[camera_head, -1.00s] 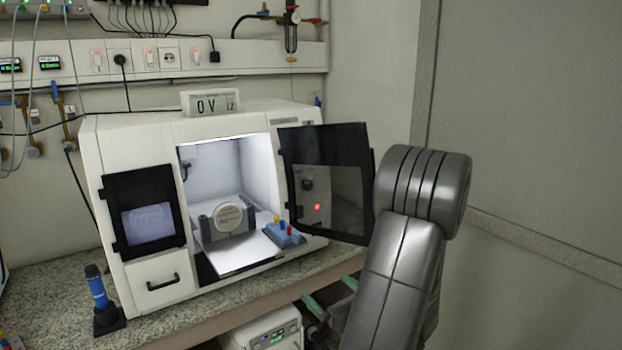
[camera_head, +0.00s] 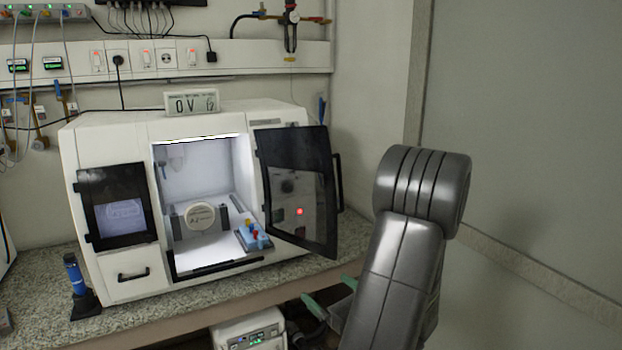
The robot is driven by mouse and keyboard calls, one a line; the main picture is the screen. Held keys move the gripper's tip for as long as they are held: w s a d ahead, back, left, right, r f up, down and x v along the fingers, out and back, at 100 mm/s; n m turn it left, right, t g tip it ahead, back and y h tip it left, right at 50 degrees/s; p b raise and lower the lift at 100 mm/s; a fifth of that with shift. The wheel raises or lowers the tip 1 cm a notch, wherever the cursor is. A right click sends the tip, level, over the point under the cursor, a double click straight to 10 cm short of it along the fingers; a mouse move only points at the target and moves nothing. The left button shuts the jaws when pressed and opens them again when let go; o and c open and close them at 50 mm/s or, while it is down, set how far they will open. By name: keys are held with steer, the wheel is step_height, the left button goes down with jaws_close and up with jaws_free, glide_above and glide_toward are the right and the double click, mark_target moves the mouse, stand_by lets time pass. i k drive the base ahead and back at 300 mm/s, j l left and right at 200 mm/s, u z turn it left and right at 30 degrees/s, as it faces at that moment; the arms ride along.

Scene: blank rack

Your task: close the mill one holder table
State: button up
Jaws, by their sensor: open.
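The mill (camera_head: 110,205) is a white box on the counter at the left. Its dark glass door (camera_head: 315,170) stands swung open to the right of the lit chamber. The holder table (camera_head: 205,252) is a pale plate at the chamber floor, reaching to the front opening; how far it sticks out is hard to tell. It carries a round pale disc (camera_head: 200,216) in a grey holder. My gripper (camera_head: 331,292) is low, right of the mill and below its open door. Its green-tipped fingers are apart with nothing between them. My arm hides part of the gripper.
A blue block with coloured pegs (camera_head: 254,238) sits at the table's right side. A blue tool in a dark stand (camera_head: 78,285) is left of the mill. A white device (camera_head: 250,332) stands under the counter edge (camera_head: 200,318). A display (camera_head: 192,102) sits on top of the mill.

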mark_target(220, 244)
steer(key=l+u, duration=0.3)
steer(key=l, duration=0.65)
steer(key=l+u, duration=0.2)
steer(key=u, duration=0.15)
steer(key=l+u, duration=0.15)
steer(key=u, duration=0.65)
